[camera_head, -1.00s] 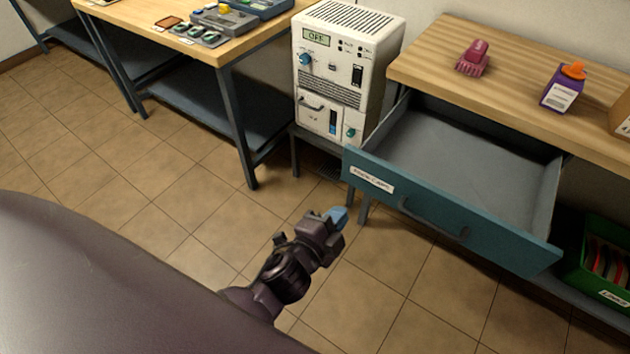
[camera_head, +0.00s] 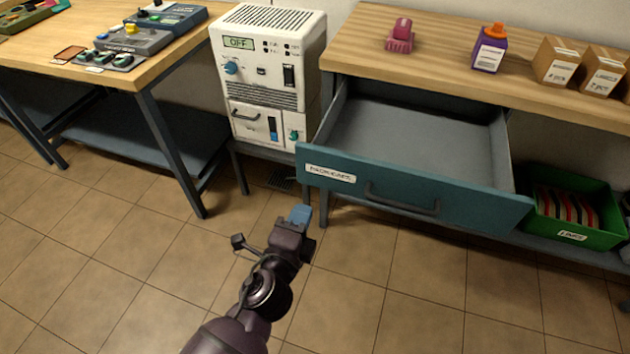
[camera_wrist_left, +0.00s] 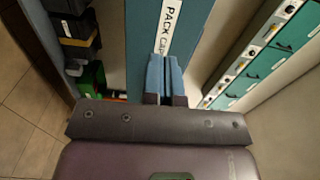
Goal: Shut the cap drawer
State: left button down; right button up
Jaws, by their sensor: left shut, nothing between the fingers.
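The cap drawer (camera_head: 420,203) is pulled well out from under the wooden bench; its blue front bears a white label and a dark bar handle (camera_head: 402,199). Its grey inside looks empty. My left gripper (camera_head: 300,215) is shut and empty, in front of and below the left end of the drawer front in the head view. In the left wrist view the blue fingertips (camera_wrist_left: 165,78) are together, pointing at the labelled drawer front (camera_wrist_left: 150,30). I cannot tell whether they touch it. My right gripper is not in view.
A white power unit (camera_head: 266,75) stands left of the drawer. A pink item (camera_head: 400,37), a purple bottle (camera_head: 490,50) and small boxes (camera_head: 556,60) are on the bench (camera_head: 440,60). A green bin (camera_head: 600,225) sits on the lower shelf at right. The floor in front is clear.

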aim_at(320, 174)
pick_arm(q)
jog(key=x, duration=0.7)
jog(key=shift+w+f+b, duration=0.1)
jog(key=shift+f+b, duration=0.05)
jog(key=shift+b, duration=0.15)
jog(key=shift+x, duration=0.9)
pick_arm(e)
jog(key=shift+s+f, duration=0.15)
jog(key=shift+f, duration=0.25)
